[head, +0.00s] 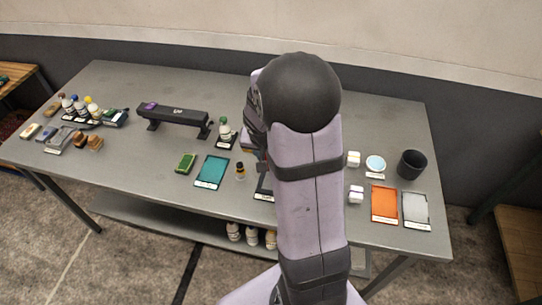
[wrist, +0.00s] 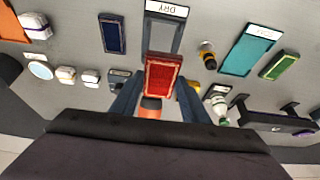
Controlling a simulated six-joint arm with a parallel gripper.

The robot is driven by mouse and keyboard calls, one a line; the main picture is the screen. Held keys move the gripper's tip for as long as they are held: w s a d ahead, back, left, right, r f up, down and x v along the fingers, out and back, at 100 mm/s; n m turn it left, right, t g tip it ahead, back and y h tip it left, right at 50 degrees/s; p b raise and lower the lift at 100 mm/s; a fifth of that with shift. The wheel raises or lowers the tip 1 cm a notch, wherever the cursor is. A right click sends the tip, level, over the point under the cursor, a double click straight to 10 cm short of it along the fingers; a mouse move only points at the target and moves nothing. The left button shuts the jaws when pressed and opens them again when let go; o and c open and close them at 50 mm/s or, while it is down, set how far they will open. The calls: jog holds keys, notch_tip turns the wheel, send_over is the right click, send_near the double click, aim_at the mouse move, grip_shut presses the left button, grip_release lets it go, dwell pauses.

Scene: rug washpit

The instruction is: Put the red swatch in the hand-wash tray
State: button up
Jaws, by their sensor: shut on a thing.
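In the wrist view my gripper (wrist: 163,88) is shut on the red swatch (wrist: 163,73), which lies between its two fingers. The swatch overlaps the near end of a grey tray labelled DRY (wrist: 180,37) in that view; I cannot tell how high above it the swatch is. A teal tray (wrist: 247,52) lies to the right, with a label too small to read surely; it also shows in the head view (head: 212,171). In the head view an orange tray (head: 384,203) and a pale grey tray (head: 416,208) lie at the right. My arm hides the gripper and red swatch there.
A green swatch (head: 185,163) lies left of the teal tray. A small dark bottle (head: 240,171) stands right of it. A blue swatch (wrist: 112,33) lies left of the DRY tray in the wrist view. A dark cup (head: 412,164) and a black stand (head: 174,115) are farther back.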

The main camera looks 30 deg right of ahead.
jog(key=a+r+n+t+y+p, duration=0.1)
jog(key=a+r+n+y, duration=0.15)
jog(key=a+n, duration=0.65)
jog(key=s+d+f+m+h+p, duration=0.1)
jog(key=s+d+f+m+p, duration=0.1)
jog(key=s+d, duration=0.8)
jog(key=s+d+f+m+p, duration=0.3)
jog(key=s+d+m+p, duration=0.1)
jog(key=s+d, duration=0.6)
jog(key=s+d+f+m+h+p, duration=0.1)
jog(key=s+d+f+m+p, duration=0.2)
jog(key=s+d, duration=0.8)
jog(key=shift+d+m+g+h, duration=0.3)
jog(key=shift+d+g+h, duration=0.1)
jog(key=shift+d, duration=1.3)
jog(key=shift+m+g+h, duration=0.25)
jog(key=shift+m+g, duration=0.05)
jog(key=shift+m, duration=0.4)
jog(key=w, duration=0.1)
jog(key=w+d, duration=0.2)
jog(key=shift+w+d+r, duration=0.1)
jog(key=shift+w+r, duration=0.3)
jog(key=shift+f, duration=0.1)
